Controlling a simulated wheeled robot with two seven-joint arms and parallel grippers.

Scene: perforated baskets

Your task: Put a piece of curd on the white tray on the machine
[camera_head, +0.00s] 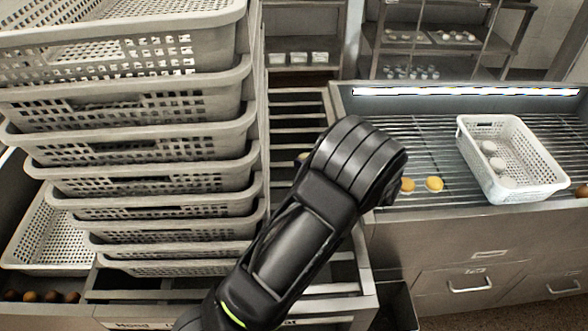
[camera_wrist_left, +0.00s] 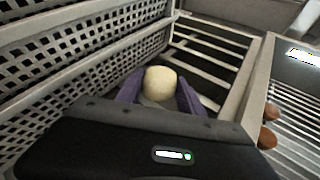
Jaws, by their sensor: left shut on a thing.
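A pale, rounded piece of curd (camera_wrist_left: 160,82) is held between the purple fingers of my left gripper (camera_wrist_left: 159,92) in the left wrist view. The gripper is shut on it, above dark slats beside the stacked baskets. The white tray (camera_head: 545,189), a perforated basket, sits on the machine's wire grill (camera_head: 370,130) at the right, well apart from the gripper. White round pieces (camera_head: 497,163) lie in it. My right gripper is not in view.
A tall stack of perforated baskets (camera_head: 150,180) fills the left, close to my left gripper. Two yellow pieces (camera_head: 434,184) lie on the grill's front edge, left of the white tray. Shelves (camera_head: 440,45) stand behind. The grill left of the tray is mostly clear.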

